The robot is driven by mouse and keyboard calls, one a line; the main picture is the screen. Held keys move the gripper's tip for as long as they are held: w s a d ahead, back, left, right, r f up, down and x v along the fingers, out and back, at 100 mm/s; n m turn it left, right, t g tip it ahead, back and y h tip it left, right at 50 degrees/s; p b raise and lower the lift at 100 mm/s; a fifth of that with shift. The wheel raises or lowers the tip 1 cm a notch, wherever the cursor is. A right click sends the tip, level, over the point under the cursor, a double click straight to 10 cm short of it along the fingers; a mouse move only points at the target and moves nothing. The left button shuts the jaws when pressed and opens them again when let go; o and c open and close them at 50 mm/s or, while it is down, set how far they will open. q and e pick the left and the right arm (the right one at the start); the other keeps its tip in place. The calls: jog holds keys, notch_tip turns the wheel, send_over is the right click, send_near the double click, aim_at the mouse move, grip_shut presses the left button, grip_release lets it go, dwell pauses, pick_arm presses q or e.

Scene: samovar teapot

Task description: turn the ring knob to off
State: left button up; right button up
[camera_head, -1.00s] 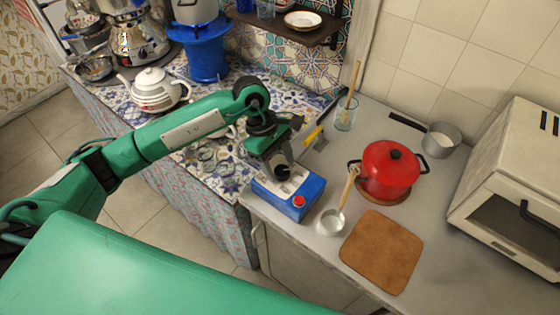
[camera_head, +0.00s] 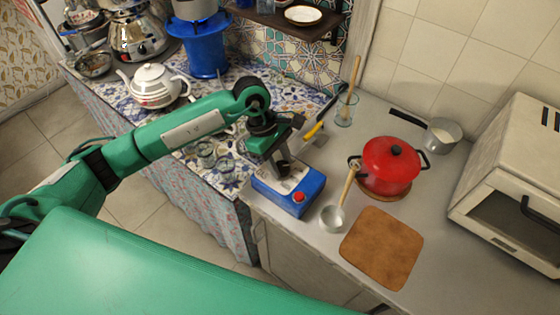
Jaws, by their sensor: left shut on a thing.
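A blue box with a pale top (camera_head: 306,188) and a red round button (camera_head: 298,197) sits at the left end of the grey counter. My left gripper (camera_head: 284,170) reaches down from above onto its pale top. The jaws are shut on a small part there, which looks to be the ring knob. The fingers hide that part, so I cannot see which way it points. My right gripper is not in view.
A ladle (camera_head: 334,216), a red pot (camera_head: 389,165) and a wooden board (camera_head: 382,248) lie right of the box. A glass with a wooden spoon (camera_head: 346,108) stands behind. A white teapot (camera_head: 153,86) stands on the tiled counter. An oven (camera_head: 515,190) is at far right.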

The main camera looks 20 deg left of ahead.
pick_arm(q)
jog(key=shift+f+n+t+b, duration=0.2)
jog(key=shift+n+t+b, duration=0.1)
jog(key=shift+n+b, duration=0.3)
jog(key=shift+n+t+b, duration=0.3)
jog(key=shift+n+b, duration=0.4)
jog(key=shift+b, duration=0.3)
jog(key=n+t+b, duration=0.1)
jog(key=n+b, duration=0.2)
jog(key=n, duration=0.1)
jog(key=shift+s+b, duration=0.15)
jog(key=shift+b, duration=0.25)
jog(key=shift+r+n+t+b, duration=0.2)
jog(key=shift+n+t+b, duration=0.5)
jog(key=shift+n, duration=0.3)
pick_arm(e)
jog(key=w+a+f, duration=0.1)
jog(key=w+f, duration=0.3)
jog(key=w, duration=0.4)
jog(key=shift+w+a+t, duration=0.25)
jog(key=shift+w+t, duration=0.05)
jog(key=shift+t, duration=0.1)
pick_arm(q)
jog(key=o, duration=1)
jog(key=shift+r, duration=0.1)
